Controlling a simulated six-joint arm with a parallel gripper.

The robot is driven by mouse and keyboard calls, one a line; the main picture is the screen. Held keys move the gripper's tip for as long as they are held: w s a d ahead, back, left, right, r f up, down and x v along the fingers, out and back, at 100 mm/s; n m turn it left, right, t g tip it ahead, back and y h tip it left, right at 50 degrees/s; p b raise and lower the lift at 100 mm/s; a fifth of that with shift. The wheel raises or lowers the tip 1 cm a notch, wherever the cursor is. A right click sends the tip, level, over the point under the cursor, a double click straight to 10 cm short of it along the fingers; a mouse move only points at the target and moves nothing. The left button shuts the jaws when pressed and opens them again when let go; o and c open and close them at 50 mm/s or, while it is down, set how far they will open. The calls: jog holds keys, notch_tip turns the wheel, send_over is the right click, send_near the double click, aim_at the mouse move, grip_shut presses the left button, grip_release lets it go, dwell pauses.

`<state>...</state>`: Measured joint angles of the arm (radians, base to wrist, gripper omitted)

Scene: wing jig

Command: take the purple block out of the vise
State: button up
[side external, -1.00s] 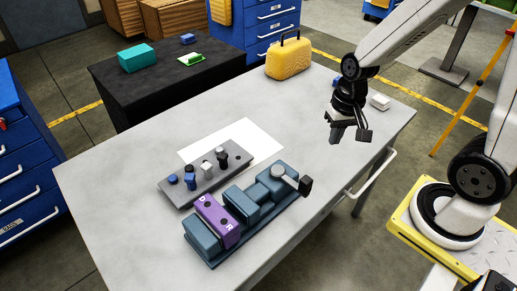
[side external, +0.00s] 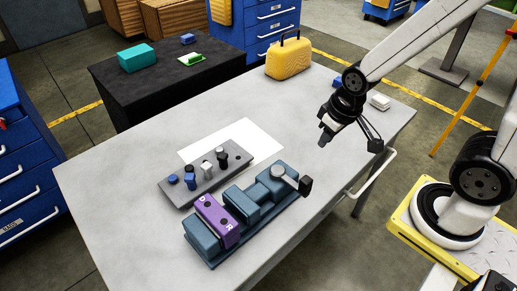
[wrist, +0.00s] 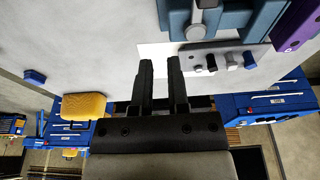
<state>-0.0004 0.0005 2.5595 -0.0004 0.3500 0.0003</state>
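The purple block (side external: 216,219), marked with white letters and dark holes, sits between the jaws of the blue-grey vise (side external: 265,214) near the table's front edge. In the wrist view, part of the purple block (wrist: 296,25) shows at the upper right corner, beside the vise (wrist: 237,20). My gripper (side external: 350,138) is above the right part of the table, well to the right of the vise and block, and holds nothing. Its two fingers stand apart, with a gap between them in the wrist view (wrist: 160,66).
A grey plate (side external: 210,180) with several dark, blue and light pegs stands just behind the vise, beside a white sheet (side external: 250,135). A yellow case (side external: 289,60) stands at the back.

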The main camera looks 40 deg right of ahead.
jog(key=o, duration=0.7)
jog(key=shift+w+a, duration=0.35)
jog(key=shift+o, duration=0.7)
jog(key=w+a+f, duration=0.1)
jog(key=w+a, duration=0.2)
jog(key=a, duration=0.3)
jog(key=w+a+f+g, duration=0.1)
jog(key=w+a, duration=0.3)
jog(key=a, duration=0.2)
jog(key=g, duration=0.2)
send_over(215, 213)
notch_tip(215, 213, down, 4)
jog(key=shift+f, duration=3)
grip_shut()
jog(key=shift+d+r, duration=0.25)
jog(key=shift+d, duration=0.3)
